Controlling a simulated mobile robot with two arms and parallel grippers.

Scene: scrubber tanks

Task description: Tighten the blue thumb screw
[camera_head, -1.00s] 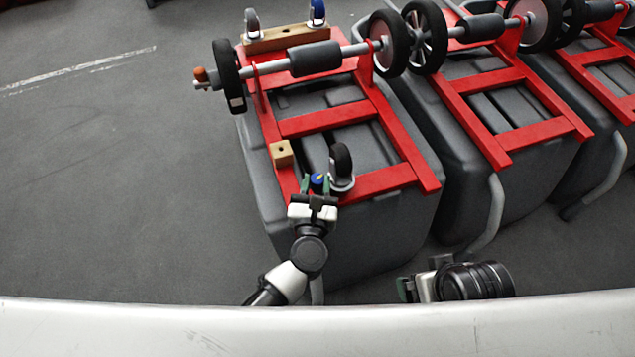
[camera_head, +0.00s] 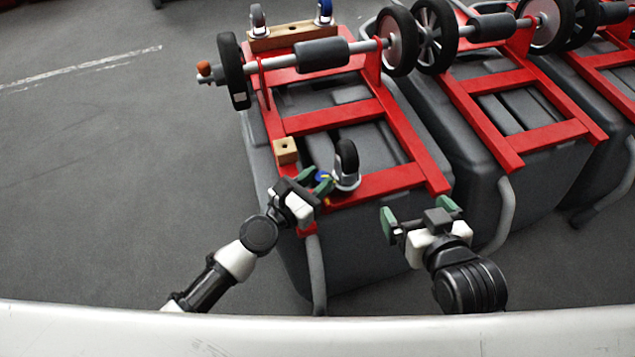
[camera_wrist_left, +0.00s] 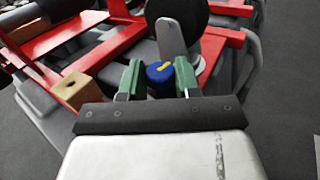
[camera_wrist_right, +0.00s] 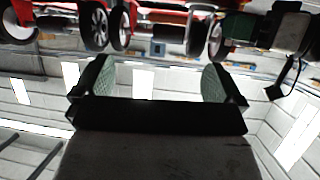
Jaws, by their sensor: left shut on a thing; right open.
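The blue thumb screw (camera_head: 324,175) sits on the red frame (camera_head: 373,183) next to the near caster wheel (camera_head: 346,160). In the left wrist view the screw (camera_wrist_left: 160,73) shows a yellow mark on its top and lies between the two green fingers. My left gripper (camera_head: 316,182) is shut on the screw and partly hides it in the head view. My right gripper (camera_head: 420,215) is open and empty, to the right of the screw and over the tank's near edge. In the right wrist view nothing is between the fingers (camera_wrist_right: 157,80).
A wooden block (camera_head: 286,150) stands on the frame left of the screw. A second caster with a blue part (camera_head: 324,12) is at the far end. An axle with a grey roller (camera_head: 322,56) crosses the frame. More tanks stand to the right; open floor lies left.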

